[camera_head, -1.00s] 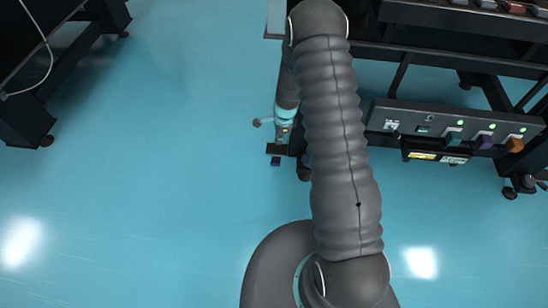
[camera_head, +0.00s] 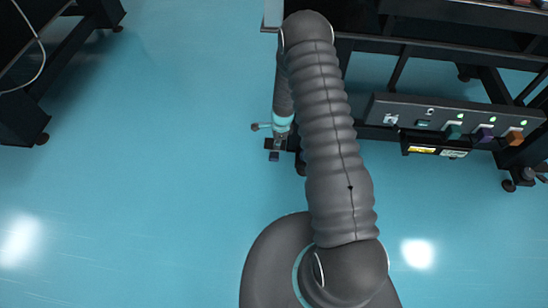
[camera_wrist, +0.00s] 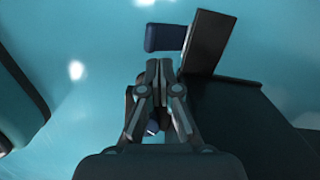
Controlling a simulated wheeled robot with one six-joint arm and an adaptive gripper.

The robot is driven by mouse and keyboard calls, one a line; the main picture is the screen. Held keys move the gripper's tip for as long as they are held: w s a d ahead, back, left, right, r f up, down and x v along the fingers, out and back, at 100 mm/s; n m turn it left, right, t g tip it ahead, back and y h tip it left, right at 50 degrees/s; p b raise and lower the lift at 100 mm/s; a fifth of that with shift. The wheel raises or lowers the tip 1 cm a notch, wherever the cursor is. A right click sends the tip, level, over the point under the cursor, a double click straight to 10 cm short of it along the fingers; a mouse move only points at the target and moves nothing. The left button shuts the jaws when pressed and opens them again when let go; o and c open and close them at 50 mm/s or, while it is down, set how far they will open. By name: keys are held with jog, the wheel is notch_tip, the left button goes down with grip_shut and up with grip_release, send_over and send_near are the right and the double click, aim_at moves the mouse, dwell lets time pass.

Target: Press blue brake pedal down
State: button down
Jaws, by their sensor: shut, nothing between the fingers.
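A dark blue pedal block (camera_wrist: 165,38) shows at the top middle of the wrist view, beside a black upright plate (camera_wrist: 208,40). In the head view a small blue block (camera_head: 274,156) shows just below my gripper (camera_head: 279,142), low near the floor by the table's foot. In the wrist view my gripper (camera_wrist: 159,68) is shut and empty, its tips pointing at the blue block. The tips lie just below the block in the picture; I cannot tell whether they touch it. A second blue part (camera_wrist: 152,128) is partly hidden behind the fingers.
A grey panel (camera_head: 410,106) with green lights and teal, purple and orange blocks hangs under the table at right. A black table frame (camera_head: 20,110) stands at left. The blue floor (camera_head: 160,160) between them is clear.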

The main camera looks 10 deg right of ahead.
aim_at(275, 158)
jog(key=shift+a+f+b, duration=0.15)
jog(key=shift+f+b, duration=0.8)
jog(key=shift+f, duration=0.6)
jog(key=shift+a+f+b, duration=0.15)
jog(key=shift+f+b, duration=0.75)
jog(key=shift+f, duration=0.65)
